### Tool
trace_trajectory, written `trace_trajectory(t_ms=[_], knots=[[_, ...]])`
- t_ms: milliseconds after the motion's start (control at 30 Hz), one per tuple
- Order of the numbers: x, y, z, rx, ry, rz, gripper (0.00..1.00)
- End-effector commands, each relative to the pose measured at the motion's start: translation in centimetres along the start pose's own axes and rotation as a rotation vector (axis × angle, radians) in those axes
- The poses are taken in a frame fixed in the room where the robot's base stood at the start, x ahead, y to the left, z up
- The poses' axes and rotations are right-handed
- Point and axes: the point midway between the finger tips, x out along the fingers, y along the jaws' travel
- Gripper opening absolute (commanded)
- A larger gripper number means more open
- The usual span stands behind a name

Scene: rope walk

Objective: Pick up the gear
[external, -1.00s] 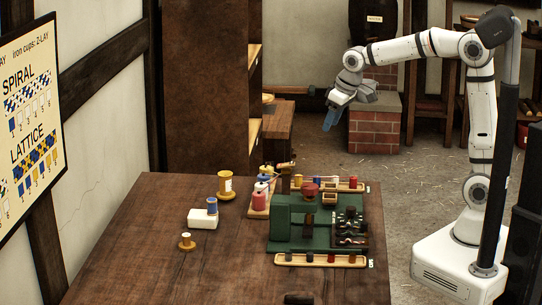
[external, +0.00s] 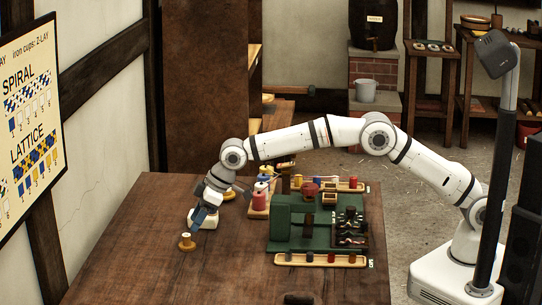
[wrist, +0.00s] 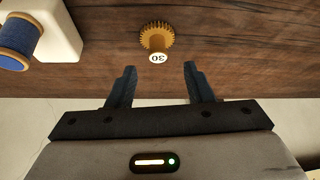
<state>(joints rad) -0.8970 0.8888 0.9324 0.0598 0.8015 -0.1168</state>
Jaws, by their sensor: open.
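The gear (wrist: 156,37) is a small brass-coloured toothed wheel with a hub whose white end is marked 30. In the external view the gear (external: 187,242) lies on the left part of the wooden table. My gripper (wrist: 158,72) is open and empty, with its two dark blue fingers apart. In the wrist view the gear is just beyond the fingertips, roughly centred between them. In the external view my gripper (external: 197,220) hangs above the table close to the gear, a little up and right of it.
A green machine (external: 290,220) and a wooden tray (external: 320,260) fill the table's right side. The table's front left (external: 130,270) is clear.

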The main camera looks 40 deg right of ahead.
Motion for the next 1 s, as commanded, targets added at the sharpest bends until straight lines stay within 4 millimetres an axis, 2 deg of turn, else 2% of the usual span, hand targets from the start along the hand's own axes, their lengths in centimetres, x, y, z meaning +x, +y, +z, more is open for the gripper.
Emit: trace_trajectory(t_ms=[500,867,1000], knots=[[6.1,0.3,-0.1,0.002,-0.001,0.001,0.47],[6.7,0.3,-0.1,0.002,-0.001,0.001,0.46],[6.7,0.3,-0.1,0.002,-0.001,0.001,0.35]])
